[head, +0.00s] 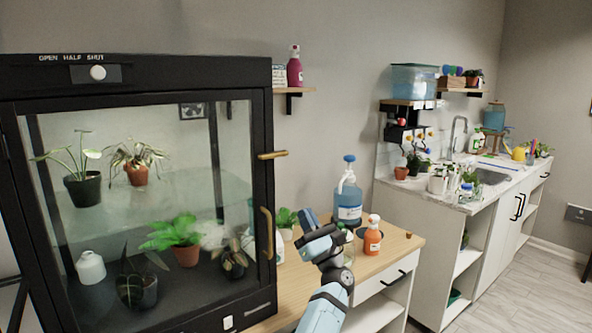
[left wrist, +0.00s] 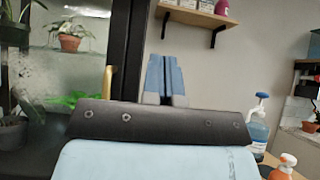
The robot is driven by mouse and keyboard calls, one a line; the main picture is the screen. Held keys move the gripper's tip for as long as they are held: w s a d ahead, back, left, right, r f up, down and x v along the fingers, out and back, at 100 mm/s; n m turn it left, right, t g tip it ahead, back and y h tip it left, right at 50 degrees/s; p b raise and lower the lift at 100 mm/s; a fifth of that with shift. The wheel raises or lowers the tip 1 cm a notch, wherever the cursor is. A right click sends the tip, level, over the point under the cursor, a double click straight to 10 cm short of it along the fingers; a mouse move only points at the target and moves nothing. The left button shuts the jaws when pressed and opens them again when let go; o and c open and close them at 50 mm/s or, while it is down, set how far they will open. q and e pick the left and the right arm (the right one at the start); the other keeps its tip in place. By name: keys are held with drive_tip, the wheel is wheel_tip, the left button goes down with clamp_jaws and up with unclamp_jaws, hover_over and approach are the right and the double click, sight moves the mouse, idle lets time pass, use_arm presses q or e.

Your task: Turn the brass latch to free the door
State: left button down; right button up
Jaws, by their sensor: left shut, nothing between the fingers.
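The brass latch (head: 272,154) lies level across the right edge of the black-framed glass cabinet door (head: 262,120), which looks closed. A brass pull handle (head: 266,232) stands upright below it on the door; a brass bar, probably this handle (left wrist: 108,84), also shows in the left wrist view. My left gripper (head: 308,220) is right of the handle and lower than the latch, apart from both. Its blue fingers (left wrist: 165,82) are shut and empty in the left wrist view. I cannot make out the latch in that view. My right gripper is not in view.
Potted plants (head: 82,175) stand inside the cabinet. A blue jug (head: 348,200) and an orange spray bottle (head: 373,238) stand on the wooden counter (head: 398,254) near my left arm. A wall shelf (head: 300,90) with bottles hangs above. Air right of the latch is clear.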

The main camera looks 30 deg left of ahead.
sight(273, 155)
use_arm(q)
drive_tip(key=d+r+p+x, duration=0.1)
drive_tip(key=x, duration=0.5)
drive_tip(key=d+r+p+x, duration=0.1)
drive_tip(key=p+x, duration=0.1)
drive_tip(key=x, duration=0.4)
drive_tip(key=shift+s+a+r, duration=0.2)
drive_tip(key=shift+a+r, duration=0.05)
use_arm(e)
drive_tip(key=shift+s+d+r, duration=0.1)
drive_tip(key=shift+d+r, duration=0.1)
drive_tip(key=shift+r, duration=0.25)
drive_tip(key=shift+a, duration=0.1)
